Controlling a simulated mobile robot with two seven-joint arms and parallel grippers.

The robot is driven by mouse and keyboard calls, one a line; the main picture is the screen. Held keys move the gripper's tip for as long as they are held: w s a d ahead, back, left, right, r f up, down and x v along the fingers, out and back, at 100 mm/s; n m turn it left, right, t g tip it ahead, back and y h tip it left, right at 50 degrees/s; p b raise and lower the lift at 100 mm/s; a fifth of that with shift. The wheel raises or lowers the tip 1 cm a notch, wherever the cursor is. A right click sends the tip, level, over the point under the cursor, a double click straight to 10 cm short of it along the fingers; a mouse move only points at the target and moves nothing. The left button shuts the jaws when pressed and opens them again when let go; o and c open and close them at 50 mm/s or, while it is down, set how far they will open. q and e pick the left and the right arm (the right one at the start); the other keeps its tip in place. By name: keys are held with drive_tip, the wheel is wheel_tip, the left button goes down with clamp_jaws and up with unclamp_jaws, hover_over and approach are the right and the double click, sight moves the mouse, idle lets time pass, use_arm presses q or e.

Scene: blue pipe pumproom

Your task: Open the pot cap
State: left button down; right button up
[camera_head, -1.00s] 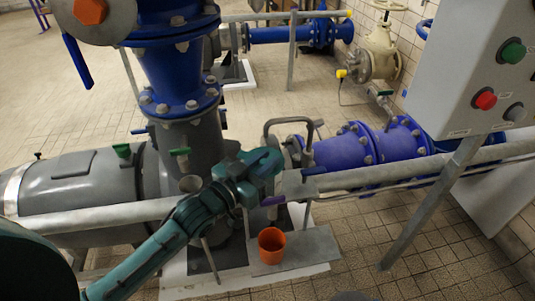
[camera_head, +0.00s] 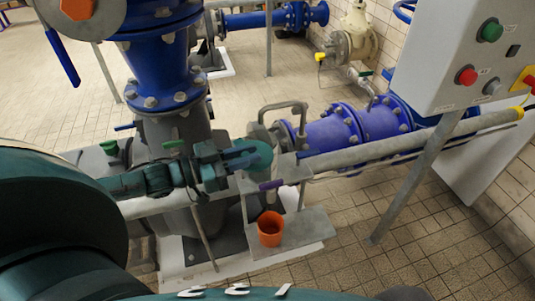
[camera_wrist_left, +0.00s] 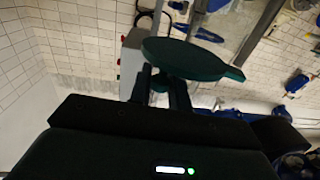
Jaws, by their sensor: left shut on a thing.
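The pot cap (camera_head: 260,157) is a round dark teal disc with a small tab, beside the grey pipe fittings in the head view. It also shows large in the left wrist view (camera_wrist_left: 190,60). My left gripper (camera_head: 238,157) is shut on the cap; its two dark fingers (camera_wrist_left: 160,88) meet the cap's near side. I cannot tell from the head view whether the cap touches anything under it. My right gripper is not in view.
A grey horizontal rail (camera_head: 390,148) runs close to my left gripper. A blue flanged pipe (camera_head: 345,132) lies behind it, and a thick blue vertical pipe (camera_head: 160,65) stands left. A control box (camera_head: 470,60) is at the right. The tiled floor (camera_head: 440,220) at lower right is clear.

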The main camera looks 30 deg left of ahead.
use_arm(q)
drive_tip(key=shift+s+a+f+m+g+h+b, duration=0.2)
drive_tip(key=shift+a+m+g+h+b, duration=0.15)
drive_tip(key=shift+m+g+h, duration=0.2)
drive_tip(key=shift+s+a+m+g+h+b, duration=0.2)
drive_tip(key=shift+a+m+g+h+b, duration=0.05)
drive_tip(key=shift+m+g+h+b, duration=0.6)
drive_tip(key=shift+s+a+g+b, duration=0.1)
drive_tip(key=shift+a+g+b, duration=0.05)
drive_tip(key=shift+g+b, duration=0.2)
drive_tip(key=shift+s+a+r+m+g+h+b, duration=0.15)
drive_tip(key=shift+a+m+g+h+b, duration=0.05)
drive_tip(key=shift+m+g+h+b, duration=0.25)
drive_tip(key=shift+s+a+r+m+g+h+b, duration=0.1)
drive_tip(key=shift+a+m+g+h+b, duration=0.2)
drive_tip(key=shift+g, duration=0.2)
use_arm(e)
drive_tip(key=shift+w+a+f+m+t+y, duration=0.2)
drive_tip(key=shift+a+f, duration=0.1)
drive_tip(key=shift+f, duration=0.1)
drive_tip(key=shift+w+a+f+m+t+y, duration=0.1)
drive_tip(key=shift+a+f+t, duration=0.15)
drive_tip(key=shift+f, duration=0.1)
use_arm(q)
drive_tip(key=shift+d, duration=0.1)
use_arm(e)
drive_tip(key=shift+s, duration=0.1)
